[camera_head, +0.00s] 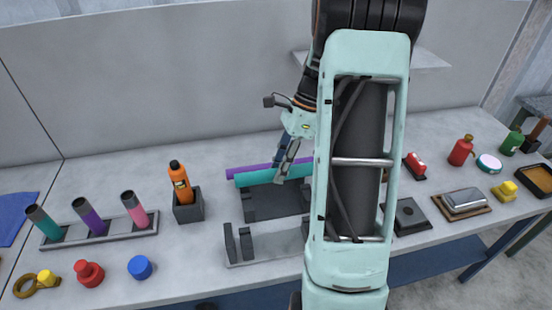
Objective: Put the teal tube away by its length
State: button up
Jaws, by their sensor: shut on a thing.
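A long teal tube (256,179) lies level behind a dark block in the middle of the bench, its right part hidden behind my arm. A purple tube (240,171) lies just behind it, roughly parallel. My gripper (282,173) points down at the teal tube and is shut on it; the fingertips are small and partly blurred. At the left, a grey rack (102,232) holds three shorter tubes leaning in it: teal (47,225), purple (91,219) and pink (136,212), each with a dark end.
A dark block (262,204) and a grey stand with uprights (262,250) are in front of the tubes. An orange bottle (180,185) stands in a dark holder to the left. Red (89,274) and blue (140,267) items lie front left. Various items fill the right side.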

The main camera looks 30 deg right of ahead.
jog(key=shift+w+d+f, duration=0.2)
jog(key=shift+w+f, duration=0.2)
jog(key=shift+f, duration=0.3)
notch_tip(320, 180, down, 6)
jog(key=b, duration=0.5)
jog(key=shift+r+p, duration=0.1)
jog(key=shift+p, duration=0.4)
dwell(0.7)
jog(key=shift+f+b, duration=0.5)
jog(key=shift+f, duration=0.55)
dwell(0.3)
dwell(0.5)
jog(key=o, duration=1.2)
jog(key=shift+o, duration=0.2)
